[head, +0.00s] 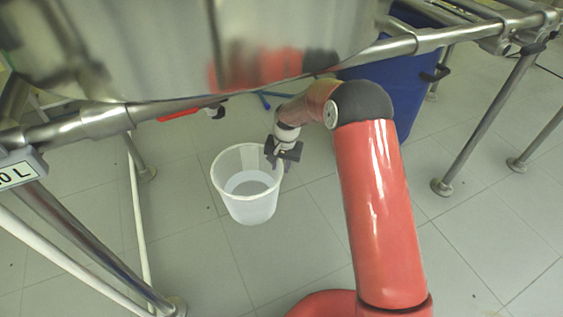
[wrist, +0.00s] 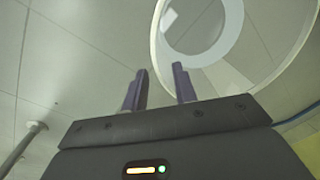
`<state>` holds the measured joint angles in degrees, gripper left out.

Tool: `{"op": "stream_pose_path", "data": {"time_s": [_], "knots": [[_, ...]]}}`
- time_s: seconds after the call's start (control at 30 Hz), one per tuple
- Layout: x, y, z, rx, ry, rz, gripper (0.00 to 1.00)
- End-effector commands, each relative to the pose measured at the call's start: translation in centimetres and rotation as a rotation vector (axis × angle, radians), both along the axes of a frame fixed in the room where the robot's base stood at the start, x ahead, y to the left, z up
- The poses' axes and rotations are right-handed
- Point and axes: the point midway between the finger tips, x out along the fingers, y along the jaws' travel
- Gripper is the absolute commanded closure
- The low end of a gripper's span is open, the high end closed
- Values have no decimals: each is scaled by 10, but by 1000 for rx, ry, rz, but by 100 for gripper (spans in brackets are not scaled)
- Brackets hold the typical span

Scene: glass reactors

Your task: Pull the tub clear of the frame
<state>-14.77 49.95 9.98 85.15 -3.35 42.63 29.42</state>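The tub (head: 250,207) is a whitish, translucent, open-topped bucket standing upright on the tiled floor below the metal frame (head: 108,119). Pale contents or its base show inside. My gripper (head: 283,153) is at the tub's upper right rim in the head view. In the wrist view the tub (wrist: 272,45) fills the upper right. There my gripper (wrist: 160,78) has its two dark fingers apart, with the near rim at the right finger. I cannot tell whether the rim lies between the fingers or touches one.
A large shiny steel vessel (head: 180,50) hangs over the tub. Frame legs stand at left (head: 90,245) and right (head: 490,125). A blue bin (head: 400,80) stands behind my arm. A red-handled valve (head: 180,114) hangs beyond the tub. Floor in front is clear.

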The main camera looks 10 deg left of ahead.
Motion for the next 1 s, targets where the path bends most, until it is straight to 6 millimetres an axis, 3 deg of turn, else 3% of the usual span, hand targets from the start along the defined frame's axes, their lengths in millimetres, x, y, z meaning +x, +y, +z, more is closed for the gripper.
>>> {"op": "stream_pose_path", "data": {"time_s": [0.17, 0.6, 1.0], "knots": [[0, 0, -6, -1, 2, 0, 72], [0, 7, -67, -1, 2, 0, 72], [1, 8, -78, 0, 0, 0, 72]]}}
